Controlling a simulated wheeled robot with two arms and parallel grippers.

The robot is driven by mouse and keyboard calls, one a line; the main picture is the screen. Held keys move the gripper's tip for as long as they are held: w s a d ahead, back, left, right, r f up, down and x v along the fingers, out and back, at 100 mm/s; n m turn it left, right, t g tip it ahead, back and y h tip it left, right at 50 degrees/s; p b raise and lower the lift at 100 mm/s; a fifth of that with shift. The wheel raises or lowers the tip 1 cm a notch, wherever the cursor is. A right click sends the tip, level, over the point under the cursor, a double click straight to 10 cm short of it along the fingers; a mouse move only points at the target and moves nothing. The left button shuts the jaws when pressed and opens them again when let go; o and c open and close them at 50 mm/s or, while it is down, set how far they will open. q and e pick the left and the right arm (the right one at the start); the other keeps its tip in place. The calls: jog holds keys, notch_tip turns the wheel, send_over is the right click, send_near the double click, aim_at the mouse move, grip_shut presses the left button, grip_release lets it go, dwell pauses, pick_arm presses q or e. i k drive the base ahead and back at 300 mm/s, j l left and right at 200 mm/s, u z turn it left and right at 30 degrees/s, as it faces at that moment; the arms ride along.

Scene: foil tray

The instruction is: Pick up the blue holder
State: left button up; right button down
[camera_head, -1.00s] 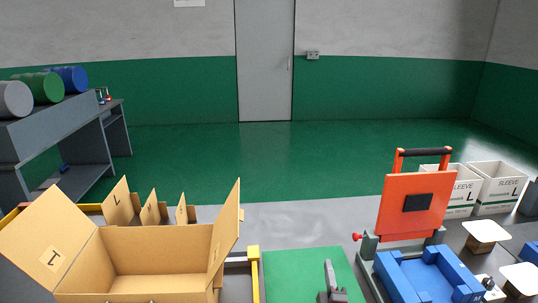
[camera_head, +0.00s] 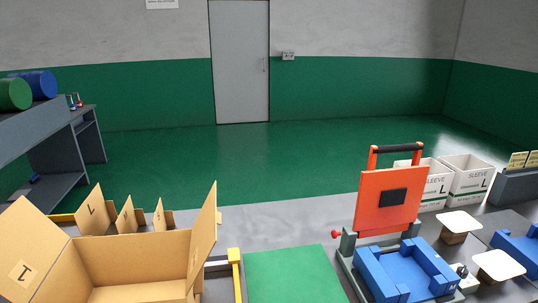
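A blue holder-like frame (camera_head: 367,268) with raised blocks around a recessed middle sits in the grey base of a press at the lower right. A second blue piece (camera_head: 520,250) is partly cut off at the right edge, so I cannot tell its full shape. Neither of my grippers shows in the head view.
The press has an upright orange plate (camera_head: 375,212) with a black handle bar. An open cardboard box (camera_head: 130,262) stands at the lower left. A green mat (camera_head: 290,275) is bare between them. White sleeve boxes (camera_head: 467,180) and white-topped stands (camera_head: 459,222) are at right.

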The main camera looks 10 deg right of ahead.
aim_at(416, 273)
jog(key=z, duration=1.25)
